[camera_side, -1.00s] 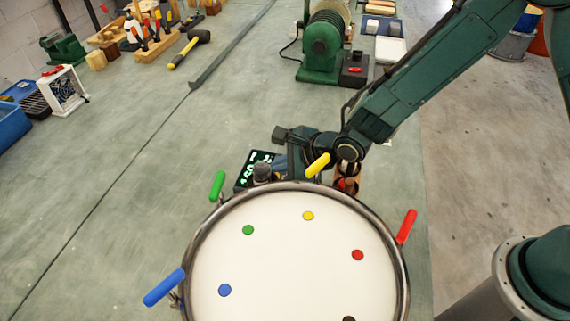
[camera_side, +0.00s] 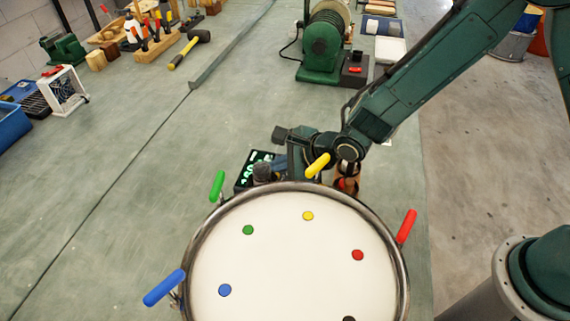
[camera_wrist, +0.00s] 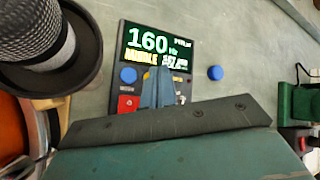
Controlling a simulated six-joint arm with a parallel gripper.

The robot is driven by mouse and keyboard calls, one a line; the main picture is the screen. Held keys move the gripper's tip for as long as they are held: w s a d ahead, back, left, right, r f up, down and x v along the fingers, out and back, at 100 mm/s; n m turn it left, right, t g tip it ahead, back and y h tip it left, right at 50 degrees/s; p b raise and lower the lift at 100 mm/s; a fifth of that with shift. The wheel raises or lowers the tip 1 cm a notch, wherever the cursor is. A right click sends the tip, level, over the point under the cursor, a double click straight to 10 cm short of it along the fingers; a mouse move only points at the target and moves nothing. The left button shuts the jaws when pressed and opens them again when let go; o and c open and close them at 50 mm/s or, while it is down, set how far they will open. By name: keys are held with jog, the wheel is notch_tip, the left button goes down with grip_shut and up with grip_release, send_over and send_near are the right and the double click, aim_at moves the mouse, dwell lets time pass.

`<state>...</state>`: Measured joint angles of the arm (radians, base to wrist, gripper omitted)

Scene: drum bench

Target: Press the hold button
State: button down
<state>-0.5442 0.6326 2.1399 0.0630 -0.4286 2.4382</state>
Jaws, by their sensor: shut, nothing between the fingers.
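The tuner box (camera_wrist: 185,50), a dark device with a lit screen reading 160 Hz, lies on the bench; it also shows behind the drum rim in the side view (camera_side: 243,180). A blue round button (camera_wrist: 128,75) and a red square button (camera_wrist: 128,104) sit at its left. More small controls at its lower right are partly hidden by my fingers, and I cannot read which button is hold. My gripper (camera_wrist: 157,80) is shut and empty, its blue-grey fingers over the lower middle of the box. I cannot tell whether they touch it.
The drum (camera_side: 290,255), with coloured dots and coloured lug handles, stands in front of the box. A microphone (camera_wrist: 40,40) is close at the left in the wrist view. A green grinder-like machine (camera_side: 322,50) stands behind.

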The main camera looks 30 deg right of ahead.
jog(key=shift+f, duration=0.55)
dwell(0.6)
jog(key=shift+r, duration=0.5)
jog(key=shift+r, duration=0.2)
notch_tip(320, 180, up, 6)
jog(key=shift+f, duration=0.15)
dwell(0.9)
